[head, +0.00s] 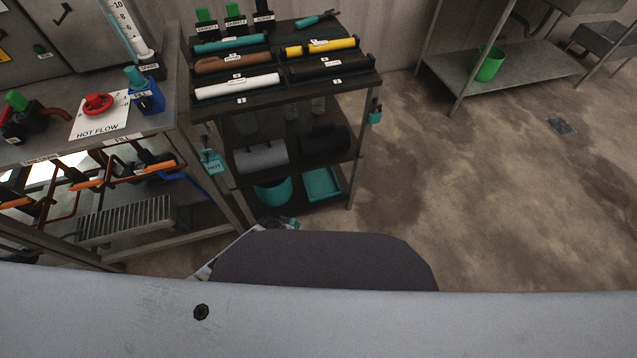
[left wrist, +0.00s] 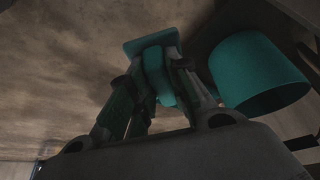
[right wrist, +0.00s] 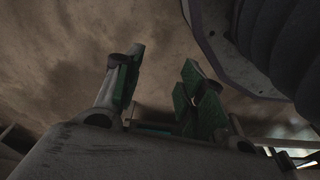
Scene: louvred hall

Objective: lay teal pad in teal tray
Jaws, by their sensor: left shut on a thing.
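The teal tray (head: 322,184) is a shallow rectangular tray on the low shelf of the cart. My left gripper (left wrist: 158,88) is shut on the teal pad (left wrist: 150,43), a flat piece with a thicker block between the fingers. In the head view only a bit of the left gripper (head: 284,223) shows, just in front of the low shelf, beyond my dark arm link. The pad is mostly hidden there. My right gripper (right wrist: 158,88) is open and empty in the right wrist view, over bare floor. It is outside the head view.
A teal bin (head: 272,192) stands left of the tray; it shows in the left wrist view (left wrist: 258,73), right of the gripper. A grey roll (head: 260,156) and a black roll (head: 325,139) lie on the shelf above. A cart leg (head: 355,175) stands right of the tray.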

